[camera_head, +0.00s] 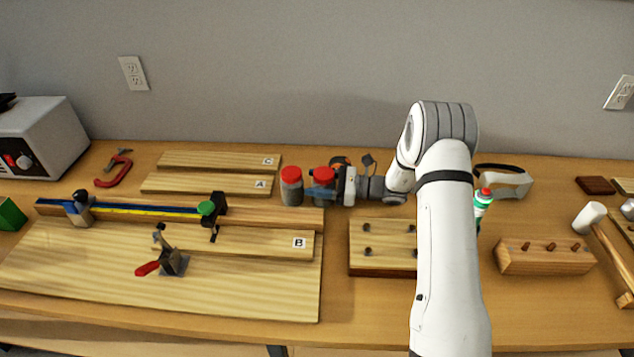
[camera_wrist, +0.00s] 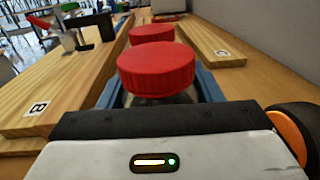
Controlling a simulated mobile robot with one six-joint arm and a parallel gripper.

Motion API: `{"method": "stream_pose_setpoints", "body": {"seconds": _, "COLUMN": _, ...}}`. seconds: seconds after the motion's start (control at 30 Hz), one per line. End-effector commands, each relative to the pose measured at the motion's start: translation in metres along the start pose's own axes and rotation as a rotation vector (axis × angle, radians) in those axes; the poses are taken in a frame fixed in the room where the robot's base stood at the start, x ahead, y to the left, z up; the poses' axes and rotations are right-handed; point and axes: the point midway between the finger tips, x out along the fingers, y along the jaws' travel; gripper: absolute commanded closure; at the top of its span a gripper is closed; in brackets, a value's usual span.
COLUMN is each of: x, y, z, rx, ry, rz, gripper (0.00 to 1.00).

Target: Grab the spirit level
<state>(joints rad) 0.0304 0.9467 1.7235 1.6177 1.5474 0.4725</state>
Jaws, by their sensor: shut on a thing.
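My gripper (camera_head: 322,190) reaches left along the back of the bench. Its blue fingers stand on both sides of the nearer red-lidded jar (camera_wrist: 156,70), and it is shut on that jar. In the head view this is the right-hand jar (camera_head: 324,173); its lower part is partly hidden by the gripper. A long blue and yellow bar (camera_head: 140,208), which looks like the spirit level, lies along a wooden fence at the left. A grey-blue stop and a green-knobbed clamp stand over it. My gripper is apart from the bar, to its right.
A second red-lidded jar (camera_head: 291,188) stands just left of the held one. Boards C (camera_head: 215,160) and A (camera_head: 200,184) lie behind the fence, board B (camera_head: 265,243) in front. A red-handled toggle clamp (camera_head: 170,262) stands up there. A drilled block (camera_head: 382,262) lies near my arm.

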Motion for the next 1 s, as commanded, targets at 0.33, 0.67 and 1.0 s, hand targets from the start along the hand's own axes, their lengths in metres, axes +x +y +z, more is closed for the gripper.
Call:
{"method": "stream_pose_setpoints", "body": {"seconds": 0.33, "x": 0.001, "y": 0.0, "z": -0.002, "rx": 0.0, "ry": 0.0, "rz": 0.001, "gripper": 0.32}}
{"method": "stream_pose_setpoints", "body": {"seconds": 0.67, "x": 0.001, "y": 0.0, "z": -0.001, "rx": 0.0, "ry": 0.0, "rz": 0.002, "gripper": 0.19}}
{"method": "stream_pose_setpoints", "body": {"seconds": 1.0, "x": -0.033, "y": 0.0, "z": 0.0, "rx": -0.001, "ry": 0.001, "rz": -0.001, "gripper": 0.19}}
